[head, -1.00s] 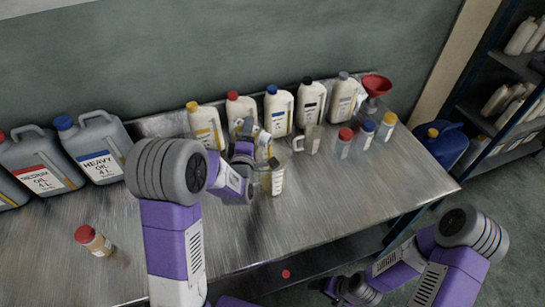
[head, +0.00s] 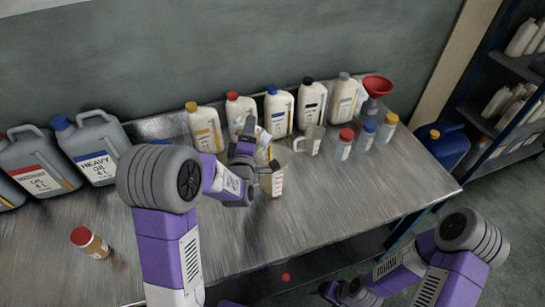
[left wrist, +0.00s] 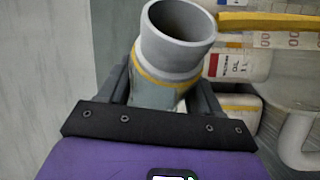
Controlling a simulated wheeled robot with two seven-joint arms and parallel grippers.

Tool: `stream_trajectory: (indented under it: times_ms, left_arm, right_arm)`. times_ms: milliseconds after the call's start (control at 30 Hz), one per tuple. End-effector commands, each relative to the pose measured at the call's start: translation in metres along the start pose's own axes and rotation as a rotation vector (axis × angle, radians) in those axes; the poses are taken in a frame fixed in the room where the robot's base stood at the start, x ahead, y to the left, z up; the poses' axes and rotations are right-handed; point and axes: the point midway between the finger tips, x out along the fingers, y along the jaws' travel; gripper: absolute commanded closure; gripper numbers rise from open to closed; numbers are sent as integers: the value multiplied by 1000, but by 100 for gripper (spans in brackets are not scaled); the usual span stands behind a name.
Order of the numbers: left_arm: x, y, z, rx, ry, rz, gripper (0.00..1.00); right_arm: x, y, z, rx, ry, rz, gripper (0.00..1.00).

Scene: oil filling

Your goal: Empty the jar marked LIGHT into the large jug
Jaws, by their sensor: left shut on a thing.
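My left gripper (head: 248,132) is shut on an open jar (left wrist: 165,75), seen in the left wrist view as a grey round neck with a yellow band. Its mouth is uncapped and faces up in that view; its label does not show. I see no stream of oil. My right gripper (head: 350,292) is low, beyond the bench's front edge; its fingers are unclear.
Several cream oil bottles (head: 282,112) line the bench's back. A smaller jug (head: 312,141), capped jars (head: 366,136) and a red funnel (head: 377,85) stand to the right. A jar with a red-orange lid (head: 90,242) stands front left. The bench's right front (head: 350,205) is clear.

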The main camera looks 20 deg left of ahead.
Motion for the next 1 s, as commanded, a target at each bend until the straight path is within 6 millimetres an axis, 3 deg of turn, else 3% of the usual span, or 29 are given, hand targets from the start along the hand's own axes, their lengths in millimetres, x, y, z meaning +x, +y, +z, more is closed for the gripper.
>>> stream_trajectory:
  times_ms: [1000]
  left_arm:
    - [-1,8,3,102,-1,45,72]
  right_arm:
    - [15,6,-1,0,0,0,6]
